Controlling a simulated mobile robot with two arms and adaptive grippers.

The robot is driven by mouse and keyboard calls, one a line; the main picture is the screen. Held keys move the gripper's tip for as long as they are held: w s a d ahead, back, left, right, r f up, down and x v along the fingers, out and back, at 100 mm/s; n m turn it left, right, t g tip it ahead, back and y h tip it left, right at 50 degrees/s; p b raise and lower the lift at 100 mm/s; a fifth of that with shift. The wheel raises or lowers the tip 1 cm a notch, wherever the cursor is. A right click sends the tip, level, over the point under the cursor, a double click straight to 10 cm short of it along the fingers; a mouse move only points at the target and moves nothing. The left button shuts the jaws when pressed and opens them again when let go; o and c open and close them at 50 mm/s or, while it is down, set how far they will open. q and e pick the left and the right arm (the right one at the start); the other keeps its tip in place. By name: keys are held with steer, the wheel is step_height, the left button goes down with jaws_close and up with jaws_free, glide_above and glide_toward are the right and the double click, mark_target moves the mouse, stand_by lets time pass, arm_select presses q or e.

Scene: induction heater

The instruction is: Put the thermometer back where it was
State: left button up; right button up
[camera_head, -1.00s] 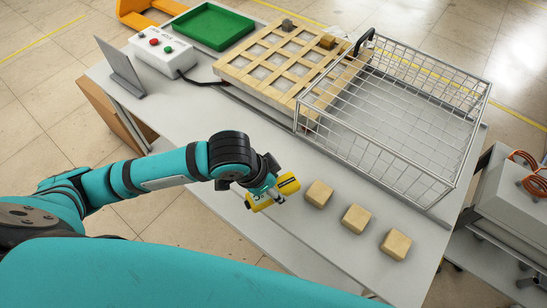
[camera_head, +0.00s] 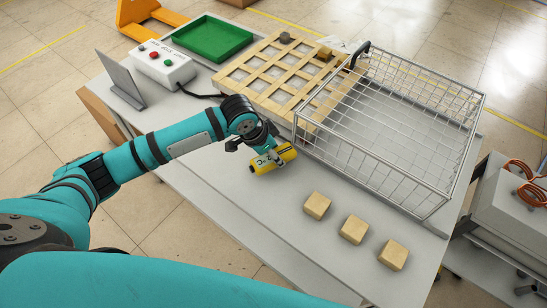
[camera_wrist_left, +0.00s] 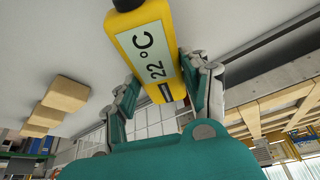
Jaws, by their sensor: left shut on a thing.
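The yellow thermometer (camera_head: 275,160) is held by my left gripper (camera_head: 276,157) above the grey table, left of the wire basket's near corner. In the left wrist view the thermometer (camera_wrist_left: 148,45) shows a display reading 22 °C and a black end at the top. The left fingers (camera_wrist_left: 165,95) close on its two sides. In the head view the arm partly covers it, and I cannot tell how far it is above the table. My right gripper is not in view.
Several wooden blocks, one a wooden block (camera_head: 317,205), stand in a row at the front right. A wire basket (camera_head: 400,120) is at right. Behind are a wooden grid (camera_head: 255,85), a green tray (camera_head: 212,38), a button box (camera_head: 160,65) and an upright grey plate (camera_head: 120,75). The front-left tabletop is clear.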

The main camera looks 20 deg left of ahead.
arm_select(q)
steer(key=shift+f, duration=1.4)
steer(key=shift+s+f, duration=0.1)
steer(key=o, duration=1.3)
steer(key=shift+c, duration=0.2)
steer(key=v, duration=1.2)
steer(key=shift+d, duration=0.1)
